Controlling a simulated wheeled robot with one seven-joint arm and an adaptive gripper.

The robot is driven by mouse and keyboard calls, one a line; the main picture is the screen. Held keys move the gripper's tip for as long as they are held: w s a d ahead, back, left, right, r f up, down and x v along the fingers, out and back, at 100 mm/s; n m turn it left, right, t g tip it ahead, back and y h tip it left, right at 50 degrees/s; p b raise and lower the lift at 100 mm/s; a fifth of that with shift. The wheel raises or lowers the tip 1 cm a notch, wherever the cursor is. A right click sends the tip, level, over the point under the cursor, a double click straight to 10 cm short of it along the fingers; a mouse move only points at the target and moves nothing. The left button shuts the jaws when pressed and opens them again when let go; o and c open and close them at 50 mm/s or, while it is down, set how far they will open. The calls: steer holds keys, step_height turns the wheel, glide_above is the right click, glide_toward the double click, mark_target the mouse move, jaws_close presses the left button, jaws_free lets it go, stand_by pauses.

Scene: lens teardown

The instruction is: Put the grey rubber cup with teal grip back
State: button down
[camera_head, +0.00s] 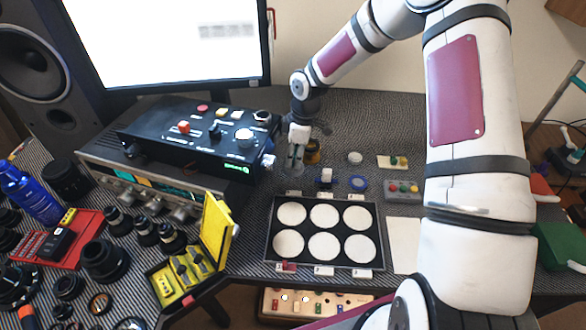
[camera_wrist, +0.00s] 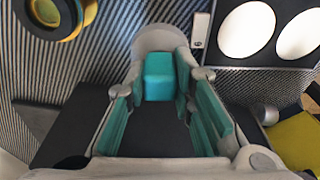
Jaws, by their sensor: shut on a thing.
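The grey rubber cup (camera_wrist: 160,38) with its teal grip (camera_wrist: 158,78) is between my fingertips in the wrist view. My gripper (camera_wrist: 160,85) is shut on the teal grip, with the round grey cup beyond it. In the head view my gripper (camera_head: 296,152) points down behind the black tray, close to the right end of the black control box; the cup (camera_head: 293,166) is small there and partly hidden. I cannot tell whether the cup touches the striped mat.
A black and orange ring part (camera_head: 313,152) stands just right of my gripper. The black tray (camera_head: 272,232) with white round pads lies in front. The black control box (camera_head: 160,130) is left. A blue ring (camera_head: 358,184) and a grey button box (camera_head: 403,191) lie right.

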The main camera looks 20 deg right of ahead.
mark_target(293, 169)
steer(key=shift+w+a+f, duration=0.1)
steer(key=shift+a+f, duration=0.05)
steer(key=shift+f, duration=2.6)
steer(key=shift+f, duration=0.15)
steer(key=c, duration=1.4)
jaws_free()
steer(key=shift+o, duration=0.2)
